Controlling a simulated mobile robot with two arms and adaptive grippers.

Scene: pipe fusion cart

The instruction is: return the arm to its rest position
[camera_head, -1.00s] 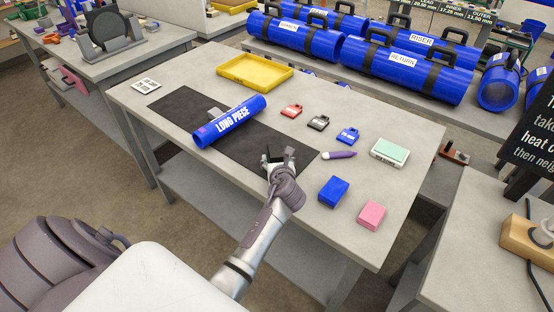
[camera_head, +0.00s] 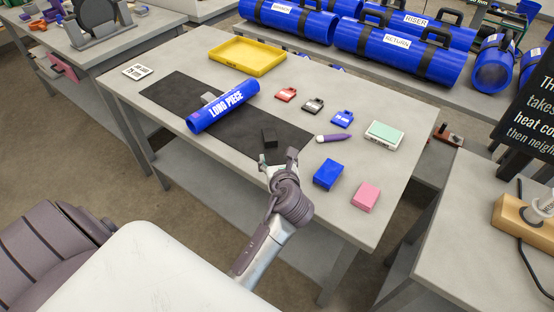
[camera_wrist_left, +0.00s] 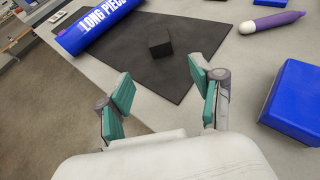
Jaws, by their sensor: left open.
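My left gripper (camera_head: 277,160) is at the front edge of the grey table, open and empty. In the left wrist view its two teal-padded fingers (camera_wrist_left: 160,97) stand apart with nothing between them. A small black block (camera_head: 269,136) lies on the dark mat (camera_head: 168,94) beyond the fingertips; it also shows in the left wrist view (camera_wrist_left: 159,42). The blue tube marked LONG PIECE (camera_head: 223,106) lies across the mat. It shows at the upper left of the wrist view (camera_wrist_left: 95,22). My right gripper is not in view.
A blue block (camera_head: 328,174), pink block (camera_head: 365,197) and purple marker (camera_head: 333,137) lie right of the gripper. Behind are a yellow tray (camera_head: 246,56), small red, black and blue tags, and a green-topped box (camera_head: 384,134). Open floor lies left of the table.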

